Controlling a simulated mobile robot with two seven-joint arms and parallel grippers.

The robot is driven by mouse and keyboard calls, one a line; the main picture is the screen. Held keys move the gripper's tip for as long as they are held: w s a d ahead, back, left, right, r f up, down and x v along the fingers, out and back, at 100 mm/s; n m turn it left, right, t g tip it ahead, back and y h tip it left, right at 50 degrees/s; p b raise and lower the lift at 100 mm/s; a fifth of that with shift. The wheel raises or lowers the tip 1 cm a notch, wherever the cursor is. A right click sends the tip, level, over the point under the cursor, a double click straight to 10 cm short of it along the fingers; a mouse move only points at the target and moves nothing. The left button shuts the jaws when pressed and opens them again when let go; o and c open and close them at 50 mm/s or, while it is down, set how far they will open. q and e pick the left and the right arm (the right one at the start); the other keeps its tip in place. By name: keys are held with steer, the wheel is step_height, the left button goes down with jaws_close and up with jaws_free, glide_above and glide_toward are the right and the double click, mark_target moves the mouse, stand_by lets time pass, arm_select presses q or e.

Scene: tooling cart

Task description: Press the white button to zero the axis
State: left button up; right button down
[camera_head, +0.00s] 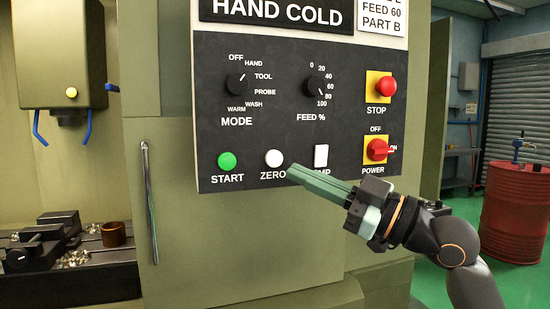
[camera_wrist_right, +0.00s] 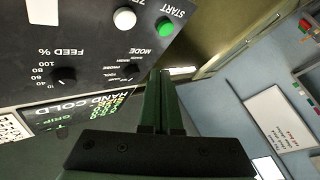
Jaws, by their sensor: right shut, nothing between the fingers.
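The white button (camera_head: 274,158) sits above the label ZERO on the dark control panel (camera_head: 270,115), just right of the green START button (camera_head: 228,161). My right gripper (camera_head: 292,173) is shut and empty. In the head view its fingertips show just right of and slightly below the white button, over the panel's lower edge; I cannot tell the exact gap. In the right wrist view the white button (camera_wrist_right: 124,19) is at the upper left of the shut fingers (camera_wrist_right: 162,80), apart from them in the picture. My left gripper is not in view.
The panel also has a MODE knob (camera_head: 237,84), a FEED knob (camera_head: 315,87), a red STOP button (camera_head: 386,86), a red POWER switch (camera_head: 377,149) and a white rocker (camera_head: 321,156) partly above my gripper. A metal door handle (camera_head: 150,200) stands left. A red drum (camera_head: 514,212) stands far right.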

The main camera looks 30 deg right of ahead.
mark_target(270, 159)
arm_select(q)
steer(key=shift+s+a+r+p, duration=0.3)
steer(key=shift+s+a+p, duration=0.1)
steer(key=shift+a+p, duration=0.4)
arm_select(e)
steer(key=w+d, duration=0.1)
steer(key=w, duration=0.6)
steer(key=shift+w+d, duration=0.2)
steer(key=shift+d, duration=0.15)
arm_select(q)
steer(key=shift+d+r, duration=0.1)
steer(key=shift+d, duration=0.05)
arm_select(e)
steer(key=shift+w, duration=0.2)
stand_by(0.6)
steer(key=shift+w+d, duration=0.1)
steer(key=shift+w, duration=0.15)
steer(key=shift+w+d, duration=0.2)
steer(key=shift+w, duration=0.35)
stand_by(1.4)
